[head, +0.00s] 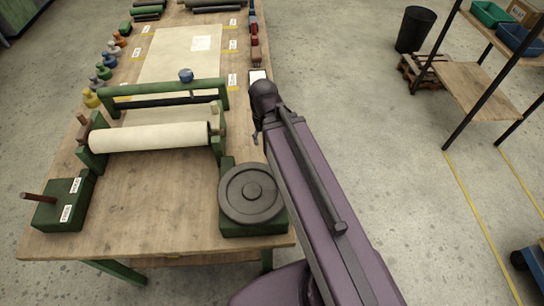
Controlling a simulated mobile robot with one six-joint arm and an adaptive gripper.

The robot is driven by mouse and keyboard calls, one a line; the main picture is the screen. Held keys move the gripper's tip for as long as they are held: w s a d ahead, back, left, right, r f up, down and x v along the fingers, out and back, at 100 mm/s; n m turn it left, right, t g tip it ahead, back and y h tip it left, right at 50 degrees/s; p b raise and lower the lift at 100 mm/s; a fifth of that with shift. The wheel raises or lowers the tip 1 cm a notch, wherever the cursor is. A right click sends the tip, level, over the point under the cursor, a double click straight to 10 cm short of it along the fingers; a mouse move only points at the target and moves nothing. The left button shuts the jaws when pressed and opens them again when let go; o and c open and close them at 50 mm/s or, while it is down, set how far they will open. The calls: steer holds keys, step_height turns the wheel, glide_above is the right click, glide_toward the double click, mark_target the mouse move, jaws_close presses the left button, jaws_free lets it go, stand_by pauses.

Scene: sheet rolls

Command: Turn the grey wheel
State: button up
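The grey wheel (238,205) is a flat dark grey disc with a raised round hub. It lies face up on a dark green block (252,229) at the front right corner of the workbench. My arm passes just right of the wheel, and its dark end joint is beyond it. A small dark piece, seemingly part of my gripper (256,137), shows below that joint, apart from the wheel on its far side. The rest of the gripper is hidden by the arm, so its fingers cannot be made out.
The wooden workbench (150,235) carries a green roller frame (165,88) with a cream sheet roll (150,137). A green box with a brown rod (62,205) stands front left. Coloured knobs line the left edge. A shelf (470,90) and black bin (415,28) stand right, across open floor.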

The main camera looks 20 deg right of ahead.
step_height(320, 180, up, 14)
steer(key=p, duration=1.3)
steer(key=shift+s, duration=0.15)
